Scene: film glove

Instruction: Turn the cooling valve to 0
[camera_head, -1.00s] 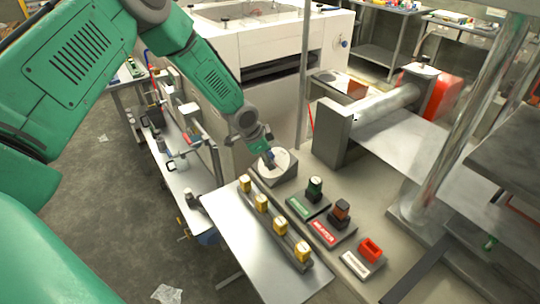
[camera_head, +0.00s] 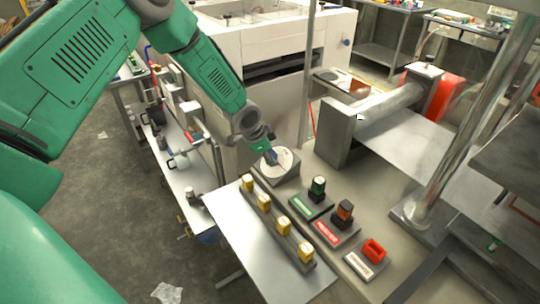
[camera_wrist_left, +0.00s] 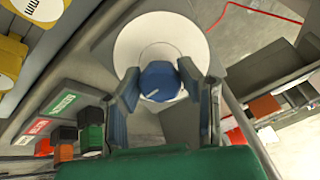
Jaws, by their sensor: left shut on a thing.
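The cooling valve's blue knob (camera_wrist_left: 160,82) sits at the middle of a round white dial (camera_wrist_left: 130,38) in the left wrist view. A small pale pointer line shows on the knob. In the head view the dial (camera_head: 281,159) stands on a grey base behind the row of yellow blocks. My left gripper (camera_head: 271,158) reaches down to it from the upper left. In the left wrist view its two fingers (camera_wrist_left: 158,90) are shut on the knob, one on each side. Markings on the dial are too small to read. My right gripper is not in view.
Several yellow blocks (camera_head: 265,202) stand in a rail on the metal table. To the right are a green knob (camera_head: 318,185), an orange-and-black knob (camera_head: 344,209) and a red switch (camera_head: 373,250) on labelled plates. A metal roller (camera_head: 385,103) lies behind them.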

